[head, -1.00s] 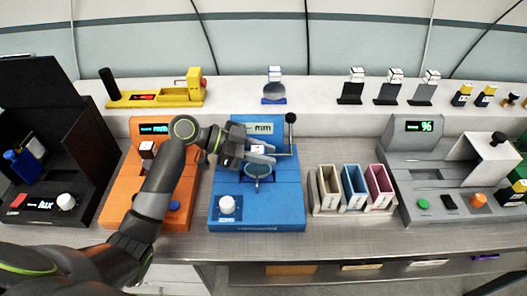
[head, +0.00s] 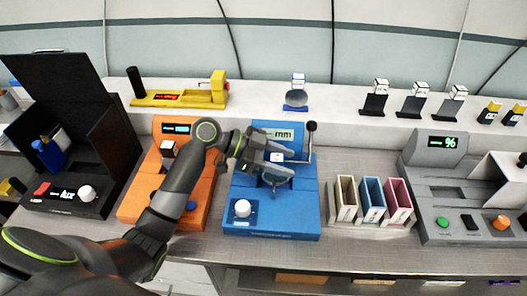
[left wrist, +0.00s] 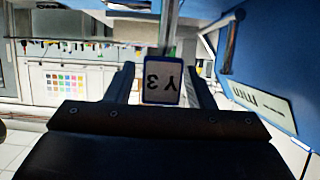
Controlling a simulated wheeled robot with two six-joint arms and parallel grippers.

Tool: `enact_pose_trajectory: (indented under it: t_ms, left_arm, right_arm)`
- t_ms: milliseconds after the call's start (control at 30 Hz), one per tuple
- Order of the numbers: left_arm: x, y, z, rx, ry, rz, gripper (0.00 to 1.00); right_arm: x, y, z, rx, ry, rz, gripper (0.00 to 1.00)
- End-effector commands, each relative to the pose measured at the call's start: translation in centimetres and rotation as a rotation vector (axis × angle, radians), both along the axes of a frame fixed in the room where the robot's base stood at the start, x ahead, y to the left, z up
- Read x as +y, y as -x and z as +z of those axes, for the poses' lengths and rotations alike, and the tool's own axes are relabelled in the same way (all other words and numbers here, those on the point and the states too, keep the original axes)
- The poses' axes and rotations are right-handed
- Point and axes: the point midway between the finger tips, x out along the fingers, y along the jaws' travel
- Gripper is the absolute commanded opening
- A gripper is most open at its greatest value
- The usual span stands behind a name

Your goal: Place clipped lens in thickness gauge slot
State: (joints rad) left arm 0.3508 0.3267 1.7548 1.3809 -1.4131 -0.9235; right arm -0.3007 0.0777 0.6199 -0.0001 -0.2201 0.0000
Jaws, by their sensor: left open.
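The blue thickness gauge (head: 270,220) stands on the bench with an "mm" display and a black-knobbed lever. My left gripper (head: 287,159) is over its upper part, open, with one finger on each side of a small clip (head: 277,157). In the left wrist view the clip (left wrist: 162,82) shows a white label with a blue border, reading "Y3" upside down, between the open fingers (left wrist: 162,88). The lens under the clip is mostly hidden by the lower finger at the gauge's slot. How deep it sits I cannot tell. My right gripper is out of view.
An orange device (head: 135,205) stands close on the left, under my left arm. Three coloured bins (head: 372,200) stand to the right, then a grey "%" device (head: 430,190). Another clipped lens (head: 297,98) stands on the back ledge, left of several dark holders.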

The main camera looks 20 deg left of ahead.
Motion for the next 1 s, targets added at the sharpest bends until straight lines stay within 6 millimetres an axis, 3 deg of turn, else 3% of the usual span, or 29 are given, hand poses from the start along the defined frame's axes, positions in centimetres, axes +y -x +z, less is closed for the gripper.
enact_pose_trajectory:
  t_ms: [600, 1000]
  left_arm:
    - [9.0, 2.6, 3.8, 0.002, -0.005, 0.002, 0.49]
    - [10.6, 3.1, 4.5, 0.0, -0.001, 0.0, 0.49]
  right_arm:
    - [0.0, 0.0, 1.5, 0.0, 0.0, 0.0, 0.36]
    - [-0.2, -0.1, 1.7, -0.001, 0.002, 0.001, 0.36]
